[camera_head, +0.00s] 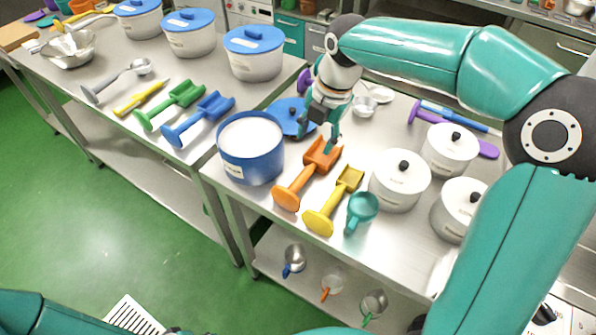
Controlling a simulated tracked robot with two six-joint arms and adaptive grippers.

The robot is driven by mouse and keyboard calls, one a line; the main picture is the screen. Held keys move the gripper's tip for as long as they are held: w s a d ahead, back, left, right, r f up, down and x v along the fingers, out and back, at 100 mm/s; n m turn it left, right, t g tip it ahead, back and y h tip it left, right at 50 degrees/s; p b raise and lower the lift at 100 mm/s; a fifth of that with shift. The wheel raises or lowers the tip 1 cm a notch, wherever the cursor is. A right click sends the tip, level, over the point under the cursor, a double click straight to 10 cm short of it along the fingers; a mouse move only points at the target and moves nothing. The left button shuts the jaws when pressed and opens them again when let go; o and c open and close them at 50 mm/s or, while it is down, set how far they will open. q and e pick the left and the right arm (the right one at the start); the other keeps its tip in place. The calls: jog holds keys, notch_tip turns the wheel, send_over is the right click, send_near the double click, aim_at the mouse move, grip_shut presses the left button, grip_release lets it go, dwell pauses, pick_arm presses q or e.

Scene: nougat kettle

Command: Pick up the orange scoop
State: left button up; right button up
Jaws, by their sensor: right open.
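The orange scoop (296,186) lies on the steel table, its handle toward the front edge and its scoop end toward the back. My right gripper (320,134) is open and points down over the scoop end, which it partly covers. I cannot tell whether the fingers touch the scoop. A teal arm link at the lower left is mine, but the left gripper is not in view.
A blue pot with white contents (251,150) stands just left of the scoop. A yellow scoop (335,200) and a teal cup (362,207) lie close on the right. White lidded pots (399,181) stand farther right. A blue lid (287,115) lies behind.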

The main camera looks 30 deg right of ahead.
send_near(304, 174)
jog(key=f, duration=0.1)
jog(key=w+f, duration=0.1)
jog(key=f, duration=0.3)
jog(key=shift+w+d, duration=0.1)
jog(key=shift+w, duration=0.15)
jog(key=shift+w+a+f+p, duration=0.1)
jog(key=shift+a+f+p, duration=0.1)
jog(key=shift+f, duration=0.85)
jog(key=shift+w+a+f+p, duration=0.1)
jog(key=shift+a+f+p, duration=0.1)
jog(key=shift+f, duration=0.85)
jog(key=shift+a+f+p, duration=0.15)
jog(key=shift+f+p, duration=0.05)
jog(key=shift+f, duration=0.85)
jog(key=shift+c, duration=0.4)
grip_shut()
